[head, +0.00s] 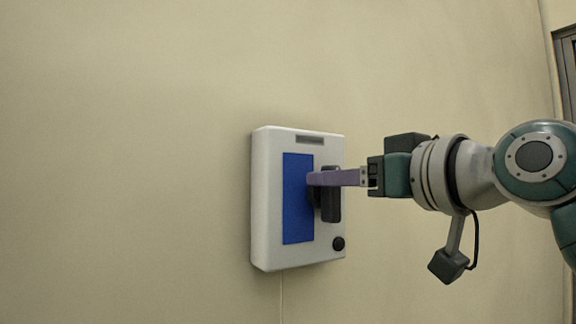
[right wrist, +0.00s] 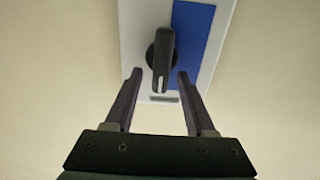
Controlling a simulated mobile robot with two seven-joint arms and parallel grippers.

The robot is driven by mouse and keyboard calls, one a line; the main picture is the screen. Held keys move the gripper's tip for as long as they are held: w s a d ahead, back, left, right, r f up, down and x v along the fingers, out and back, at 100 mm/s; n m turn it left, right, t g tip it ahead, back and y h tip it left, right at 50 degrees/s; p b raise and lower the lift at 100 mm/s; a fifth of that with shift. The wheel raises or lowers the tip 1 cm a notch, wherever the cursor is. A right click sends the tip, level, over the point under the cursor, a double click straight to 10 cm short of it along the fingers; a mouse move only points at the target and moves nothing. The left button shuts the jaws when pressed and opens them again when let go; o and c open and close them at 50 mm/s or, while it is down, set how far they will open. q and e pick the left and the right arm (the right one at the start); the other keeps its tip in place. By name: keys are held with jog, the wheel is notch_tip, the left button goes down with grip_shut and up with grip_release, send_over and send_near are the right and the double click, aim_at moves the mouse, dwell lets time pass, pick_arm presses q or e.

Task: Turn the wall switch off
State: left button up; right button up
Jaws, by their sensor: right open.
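The wall switch (head: 268,200) is a white box on the wall with a blue panel (head: 296,215) and a black lever handle (head: 331,205). In the head view the handle stands vertical, right of the blue panel. In the right wrist view the handle (right wrist: 161,58) sits between and just beyond the fingertips. My right gripper (head: 314,180) comes in from the right with its fingers at the handle. It also shows in the right wrist view (right wrist: 159,75), open, one finger on each side, with gaps visible. I cannot tell whether it touches the handle. My left gripper is not in view.
A small black round knob (head: 338,243) is at the box's lower right. A thin pale cable (head: 281,300) hangs below the box. The wall around it is bare. A dark-framed opening (head: 566,75) is at the far right edge.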

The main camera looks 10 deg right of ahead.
jog(key=shift+c, duration=0.2)
grip_shut()
dwell(0.3)
